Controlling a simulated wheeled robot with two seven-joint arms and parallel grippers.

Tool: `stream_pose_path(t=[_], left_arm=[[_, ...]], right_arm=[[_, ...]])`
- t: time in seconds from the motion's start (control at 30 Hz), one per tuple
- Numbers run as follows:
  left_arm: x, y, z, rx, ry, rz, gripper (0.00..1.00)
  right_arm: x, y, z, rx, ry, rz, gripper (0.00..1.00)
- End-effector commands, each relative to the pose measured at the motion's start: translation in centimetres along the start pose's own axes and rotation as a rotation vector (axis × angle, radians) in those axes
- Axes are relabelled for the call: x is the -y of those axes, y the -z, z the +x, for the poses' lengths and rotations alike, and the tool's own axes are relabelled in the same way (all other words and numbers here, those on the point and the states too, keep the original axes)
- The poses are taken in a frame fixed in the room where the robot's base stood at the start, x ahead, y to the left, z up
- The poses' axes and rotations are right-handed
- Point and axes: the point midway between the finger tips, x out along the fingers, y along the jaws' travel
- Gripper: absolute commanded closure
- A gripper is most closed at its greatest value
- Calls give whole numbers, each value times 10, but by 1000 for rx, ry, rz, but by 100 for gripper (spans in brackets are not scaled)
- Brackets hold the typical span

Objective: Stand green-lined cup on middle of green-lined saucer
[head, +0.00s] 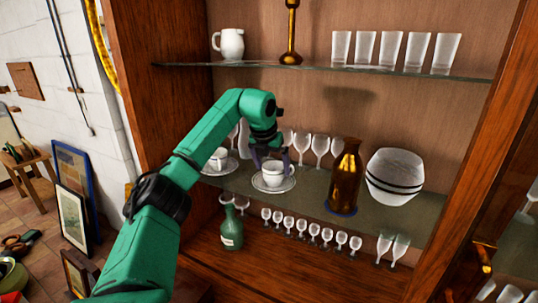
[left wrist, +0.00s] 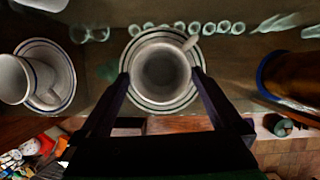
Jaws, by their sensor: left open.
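The green-lined cup (head: 272,174) stands upright on the green-lined saucer (head: 286,187) on the middle glass shelf. In the left wrist view the cup (left wrist: 161,73) is seen from above, with its handle toward the upper right. The saucer's lined rim (left wrist: 137,98) shows all around it, and the cup looks roughly central. My left gripper (head: 272,155) is above the cup, pointing down. In the left wrist view its open fingers (left wrist: 161,78) lie on either side of the cup; contact cannot be told. My right gripper is not in view.
A second cup (head: 218,159) and blue-lined saucer (left wrist: 67,75) stand to the left. Several wine glasses (head: 320,147) are behind. A brown bottle (head: 345,178) and stacked bowls (head: 394,178) are to the right. The upper glass shelf (head: 350,70) is overhead.

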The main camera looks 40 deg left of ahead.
Motion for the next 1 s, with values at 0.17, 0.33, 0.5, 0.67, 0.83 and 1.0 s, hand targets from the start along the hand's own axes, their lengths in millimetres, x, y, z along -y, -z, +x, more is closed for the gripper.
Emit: stream_pose_path(t=[0.17,0.33,0.5,0.67,0.83,1.0], left_arm=[[0,0,-42,6,3,0,0],[1,0,-72,3,3,1,0],[0,0,-84,1,0,1,0],[0,0,-85,0,0,0,0],[0,0,-84,0,1,0,0],[0,0,-84,0,1,0,0]], right_arm=[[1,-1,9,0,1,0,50],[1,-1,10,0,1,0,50],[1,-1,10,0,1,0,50],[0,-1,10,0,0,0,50],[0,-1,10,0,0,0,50],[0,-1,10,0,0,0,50]])
